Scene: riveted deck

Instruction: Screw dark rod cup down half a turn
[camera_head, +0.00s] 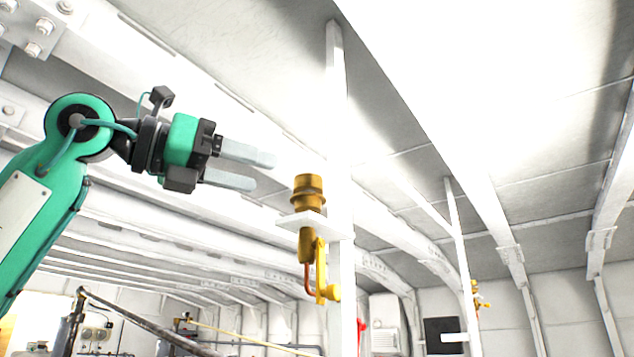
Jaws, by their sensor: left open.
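A golden-yellow cup-like fitting (308,191) stands upright on a small white bracket plate (305,219) fixed to a white post. Below the plate hangs a yellow body with a copper-coloured bent tube and a yellow lever (321,270). No clearly dark rod shows at the cup. My left gripper (256,171) comes in from the left, with its two grey fingers open and empty. Its fingertips are left of the cup and a little above it in the picture, apart from it. My right gripper is not in view.
The white post (338,130) rises right behind the bracket. A second post (460,250) with small yellow fittings stands farther right. White riveted beams run overhead. A dark sloping pole (140,318) and a red object (361,327) show low down. The space between fingers and cup looks clear.

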